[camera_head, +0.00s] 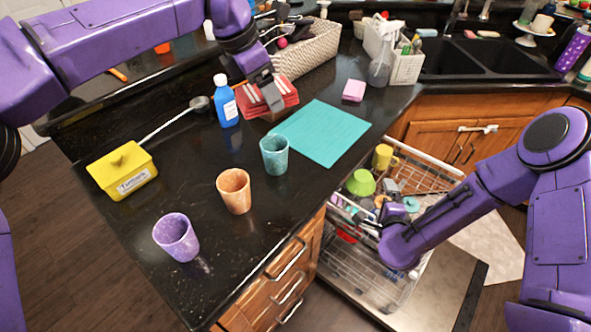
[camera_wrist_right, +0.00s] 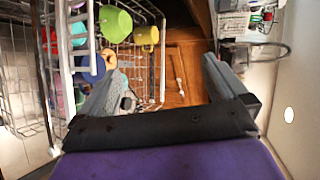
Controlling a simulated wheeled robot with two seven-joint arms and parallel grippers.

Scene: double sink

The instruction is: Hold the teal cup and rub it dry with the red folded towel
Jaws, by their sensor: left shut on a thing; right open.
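The teal cup (camera_head: 274,155) stands upright on the dark counter, touching or very near the left corner of a teal mat (camera_head: 322,132). The red folded towel (camera_head: 284,96) with pale stripes lies behind the cup, at the mat's far left corner. My left gripper (camera_head: 271,98) reaches down onto the towel and is shut on it; its fingertips are partly hidden. My right gripper (camera_wrist_right: 163,78) is open and empty, with its fingers wide apart in the wrist view. It is low over the open dishwasher rack, right of the counter and away from the cup.
An orange cup (camera_head: 234,191) and a purple cup (camera_head: 176,237) stand left of the teal cup. A blue bottle (camera_head: 226,103), a yellow box (camera_head: 122,170) and a pink sponge (camera_head: 354,90) are also on the counter.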

